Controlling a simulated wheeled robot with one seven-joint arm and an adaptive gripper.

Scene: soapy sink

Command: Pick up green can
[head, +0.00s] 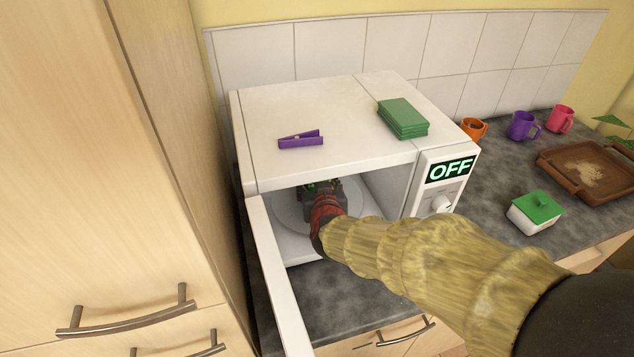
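My gripper (320,190) reaches through the open front of the white microwave (325,115) and is over the round turntable plate (287,212) inside. Small green patches show at the dark gripper's far end. I cannot tell whether they belong to a green can or to the gripper itself. No green can is clearly visible. My wrist and sleeved arm block the view of the fingertips, so I cannot see whether they are open or shut.
The microwave door (280,275) stands open at the left, close to my arm. A purple clip (301,140) and stacked green sponges (403,118) lie on top. At right are mugs (523,125), a green-lidded white box (536,212) and a brown tray (555,155). A tall cupboard (100,150) stands left.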

